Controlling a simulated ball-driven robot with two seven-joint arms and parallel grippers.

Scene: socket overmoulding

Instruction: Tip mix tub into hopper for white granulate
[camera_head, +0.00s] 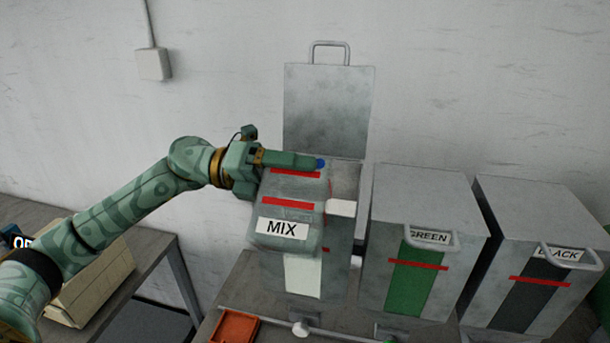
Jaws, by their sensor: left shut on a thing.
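The grey mix tub (288,207), with a MIX label and red bands, is over the front of the hopper for white granulate (303,275). It looks tilted, and I cannot see into it or tell whether anything is pouring. My left gripper (292,161) is shut on the tub at its upper edge; one finger with a blue tip shows along it. The hopper has a white front stripe, and its lid (328,110) stands open upright behind the tub. The tub hides much of the hopper's opening. My right gripper is not in view.
The green hopper (455,193) and the black hopper (535,208) stand shut to the right. A red-orange tray (234,327) lies on the bench in front. A beige machine (92,285) stands on a table at left. The wall is close behind.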

